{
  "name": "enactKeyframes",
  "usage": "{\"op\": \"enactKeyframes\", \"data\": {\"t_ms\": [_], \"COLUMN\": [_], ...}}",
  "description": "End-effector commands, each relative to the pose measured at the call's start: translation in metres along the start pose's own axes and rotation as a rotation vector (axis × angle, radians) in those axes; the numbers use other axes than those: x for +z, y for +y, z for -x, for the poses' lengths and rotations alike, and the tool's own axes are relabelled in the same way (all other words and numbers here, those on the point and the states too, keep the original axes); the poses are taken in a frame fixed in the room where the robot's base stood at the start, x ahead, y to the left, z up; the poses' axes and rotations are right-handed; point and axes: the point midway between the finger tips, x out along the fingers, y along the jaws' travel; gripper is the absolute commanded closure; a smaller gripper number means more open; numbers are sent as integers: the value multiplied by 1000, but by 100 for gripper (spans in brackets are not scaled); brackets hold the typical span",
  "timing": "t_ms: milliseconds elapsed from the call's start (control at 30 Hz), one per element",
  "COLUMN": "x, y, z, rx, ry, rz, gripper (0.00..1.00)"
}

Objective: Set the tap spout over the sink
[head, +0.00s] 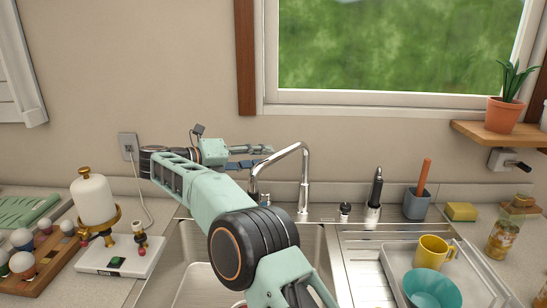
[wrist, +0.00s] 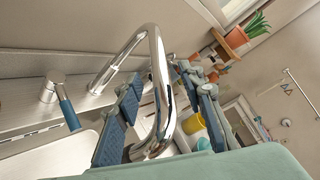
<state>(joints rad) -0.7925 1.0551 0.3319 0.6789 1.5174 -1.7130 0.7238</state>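The chrome tap (head: 304,185) rises behind the sink (head: 312,240) at its back edge. Its arched spout bends left, with its end low above the back of the basin, partly behind my arm. My gripper (head: 264,157) is at the left of the arch, fingers pointing right. In the wrist view the spout (wrist: 159,85) hangs between the two separated fingers of my gripper (wrist: 165,112), whose pads are blue-grey. The fingers are open; I cannot tell whether either touches the spout. A blue-handled tap lever (wrist: 67,108) stands left in the wrist view.
A drainer tray (head: 392,262) with a yellow mug (head: 434,250) and teal bowl (head: 430,287) lies right of the basin. A black-topped dispenser (head: 376,188) and grey brush cup (head: 417,204) stand right of the tap.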

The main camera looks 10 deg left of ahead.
Motion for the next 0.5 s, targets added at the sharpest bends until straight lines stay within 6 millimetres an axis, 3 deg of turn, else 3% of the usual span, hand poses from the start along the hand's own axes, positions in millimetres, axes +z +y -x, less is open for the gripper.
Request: {"op": "enactKeyframes", "data": {"t_ms": [200, 500], "x": [0, 0], "y": [1, 0], "z": [41, 56], "rx": [1, -1], "ry": [-2, 1], "rz": [-1, 0], "gripper": [64, 64]}}
